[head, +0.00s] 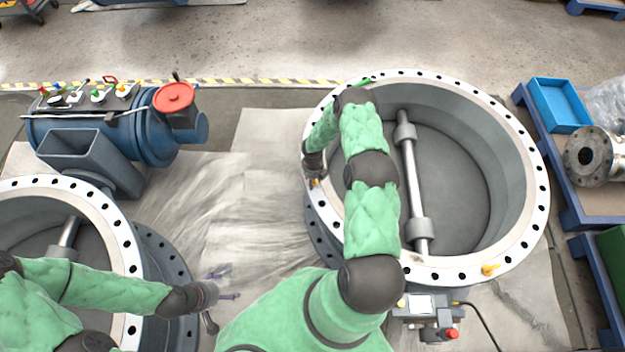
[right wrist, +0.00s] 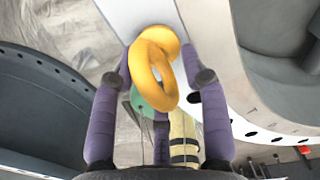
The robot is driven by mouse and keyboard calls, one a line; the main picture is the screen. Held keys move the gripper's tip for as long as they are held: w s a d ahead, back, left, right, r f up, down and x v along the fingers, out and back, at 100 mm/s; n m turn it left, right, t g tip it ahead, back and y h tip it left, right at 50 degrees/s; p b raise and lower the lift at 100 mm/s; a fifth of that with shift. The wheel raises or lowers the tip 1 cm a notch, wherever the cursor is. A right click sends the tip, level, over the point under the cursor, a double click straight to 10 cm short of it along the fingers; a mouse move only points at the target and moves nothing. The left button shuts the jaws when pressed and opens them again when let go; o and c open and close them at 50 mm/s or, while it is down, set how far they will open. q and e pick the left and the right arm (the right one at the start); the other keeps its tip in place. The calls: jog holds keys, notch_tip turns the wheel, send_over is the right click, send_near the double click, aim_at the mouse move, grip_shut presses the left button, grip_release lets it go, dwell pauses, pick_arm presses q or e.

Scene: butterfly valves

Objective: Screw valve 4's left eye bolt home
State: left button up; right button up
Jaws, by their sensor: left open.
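My right arm reaches over the large valve body (head: 523,245). Its gripper (head: 313,168) is at the left side of the pale top flange. In the right wrist view, the purple fingers (right wrist: 157,62) are on both sides of a yellow eye bolt (right wrist: 140,75) and appear closed against its ring. The eye bolt stands at the white flange (right wrist: 205,25); its thread is hidden. In the head view, only a bit of yellow (head: 314,182) shows there. Another yellow eye bolt (head: 489,270) stands on the front right of the same flange. My left gripper (head: 225,296) is open and empty.
A second valve (head: 125,240) lies at the lower left. A blue actuator with a red cap (head: 174,97) stands behind it. A control box (head: 432,310) is in front of the large valve. A blue bin (head: 558,105) and metal flanged pipe (head: 588,155) are at the right.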

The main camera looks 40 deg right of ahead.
grip_shut()
jog(key=shift+m, duration=0.3)
